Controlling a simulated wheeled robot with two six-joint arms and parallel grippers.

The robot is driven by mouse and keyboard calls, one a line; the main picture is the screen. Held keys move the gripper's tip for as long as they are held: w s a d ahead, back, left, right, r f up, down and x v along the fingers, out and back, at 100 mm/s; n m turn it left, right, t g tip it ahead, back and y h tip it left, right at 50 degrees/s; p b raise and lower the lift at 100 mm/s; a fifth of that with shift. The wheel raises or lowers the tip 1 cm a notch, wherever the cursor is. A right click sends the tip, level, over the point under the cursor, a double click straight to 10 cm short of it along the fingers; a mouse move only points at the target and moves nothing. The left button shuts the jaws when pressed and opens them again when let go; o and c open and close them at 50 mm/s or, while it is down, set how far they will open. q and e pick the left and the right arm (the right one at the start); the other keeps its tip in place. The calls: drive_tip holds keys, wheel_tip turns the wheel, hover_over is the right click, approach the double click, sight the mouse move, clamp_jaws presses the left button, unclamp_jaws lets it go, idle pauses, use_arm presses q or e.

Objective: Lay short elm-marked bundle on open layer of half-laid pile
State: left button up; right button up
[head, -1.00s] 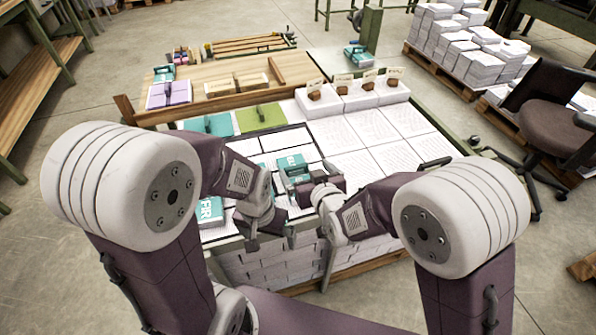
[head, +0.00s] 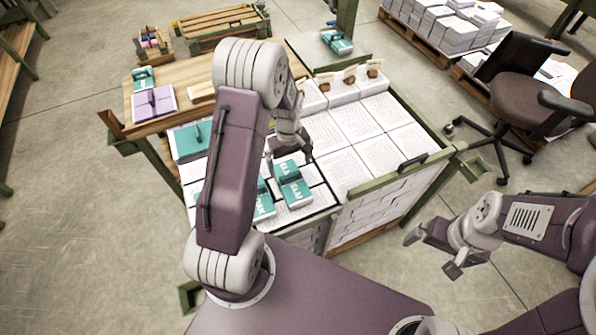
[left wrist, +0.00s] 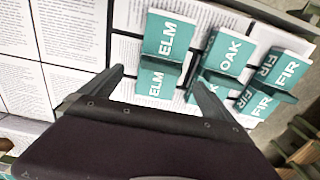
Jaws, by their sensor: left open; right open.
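A teal bundle marked ELM (head: 290,182) lies on white printed sheets near the front of the pile, beside other teal bundles. It also shows in the left wrist view (left wrist: 163,48), with a raised band across its middle. The OAK bundle (left wrist: 226,55) and FIR bundles (left wrist: 284,72) lie to its right there. My left gripper (head: 288,158) is open and empty, just behind the ELM bundle and apart from it. The wrist view shows its fingers (left wrist: 157,76) spread near the ELM bundle's lower end. My right gripper (head: 431,253) is open and empty, off the pile's front right.
The pile's right part (head: 375,140) is covered with white printed sheets. A wooden table (head: 120,122) with a purple pad (head: 154,102) stands behind left. An office chair (head: 525,85) stands at right on open floor.

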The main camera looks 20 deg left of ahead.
sight(293, 175)
use_arm(q)
drive_tip(key=shift+s+d+f, duration=0.1)
drive_tip(key=shift+s+f, duration=0.05)
drive_tip(key=shift+f, duration=0.25)
wheel_tip(293, 175, down, 2)
drive_tip(key=shift+s+d+f, duration=0.1)
drive_tip(key=shift+f, duration=0.55)
wheel_tip(293, 175, down, 5)
drive_tip(key=shift+f+b, duration=0.1)
drive_tip(key=shift+b, duration=0.2)
drive_tip(key=c, duration=1.7)
drive_tip(key=shift+r, duration=0.2)
drive_tip(key=r, duration=0.4)
drive_tip(key=shift+d+r, duration=0.25)
drive_tip(key=shift+d, duration=0.05)
drive_tip(key=d+r, duration=0.6)
drive_tip(key=d, duration=0.5)
drive_tip(key=shift+w+r+p, duration=0.25)
drive_tip(key=shift+w+p, duration=0.05)
drive_tip(key=shift+w, duration=0.05)
